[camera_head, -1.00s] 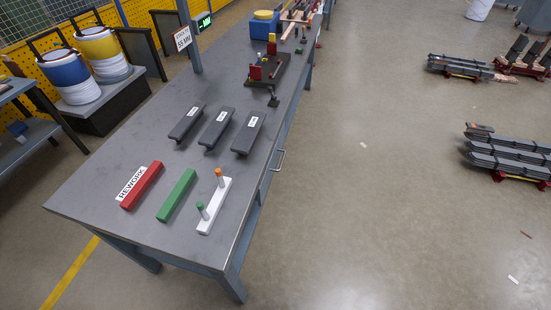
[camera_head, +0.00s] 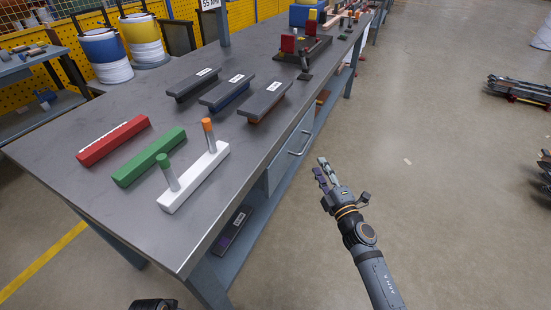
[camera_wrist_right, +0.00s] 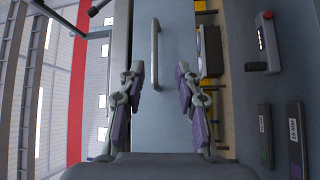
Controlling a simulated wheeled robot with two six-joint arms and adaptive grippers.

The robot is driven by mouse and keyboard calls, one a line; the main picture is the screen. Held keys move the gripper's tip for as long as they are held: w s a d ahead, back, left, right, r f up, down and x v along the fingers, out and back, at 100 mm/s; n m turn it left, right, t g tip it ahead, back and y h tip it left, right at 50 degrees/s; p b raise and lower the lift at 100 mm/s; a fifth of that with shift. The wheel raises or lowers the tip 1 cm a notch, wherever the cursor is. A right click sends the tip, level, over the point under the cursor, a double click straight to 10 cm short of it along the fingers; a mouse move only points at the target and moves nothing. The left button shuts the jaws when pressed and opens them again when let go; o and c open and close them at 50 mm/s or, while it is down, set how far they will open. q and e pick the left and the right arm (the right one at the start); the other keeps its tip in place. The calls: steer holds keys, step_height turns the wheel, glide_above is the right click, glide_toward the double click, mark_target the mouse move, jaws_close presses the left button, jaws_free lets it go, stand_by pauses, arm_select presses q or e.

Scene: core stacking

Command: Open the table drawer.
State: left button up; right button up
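The table drawer (camera_head: 279,172) is a grey-blue front under the right edge of the table. It looks shut, flush with the table's side. Its metal bar handle (camera_head: 300,146) stands out from the front. My right gripper (camera_head: 321,171) is to the right of the handle, apart from it. In the right wrist view its fingers (camera_wrist_right: 159,82) are spread with nothing between them. There the handle (camera_wrist_right: 155,52) lies ahead, in line with the gap. A dark part at the bottom edge, probably my left gripper (camera_head: 153,304), is mostly cut off.
The grey table (camera_head: 110,187) holds a red bar (camera_head: 115,141), a green bar (camera_head: 150,157), a white block with two pegs (camera_head: 196,177) and several dark bars. A lower shelf (camera_head: 258,222) holds a dark labelled bar (camera_head: 233,232).

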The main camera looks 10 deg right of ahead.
mark_target(307, 143)
steer(key=x, duration=0.6)
steer(key=r+p+x, duration=0.1)
steer(key=x, duration=0.3)
steer(key=shift+a, duration=0.2)
steer(key=shift+w, duration=0.25)
arm_select(q)
steer(key=shift+w+a+f, duration=0.1)
steer(key=shift+a+f, duration=0.15)
steer(key=shift+f, duration=0.75)
arm_select(e)
jaws_close()
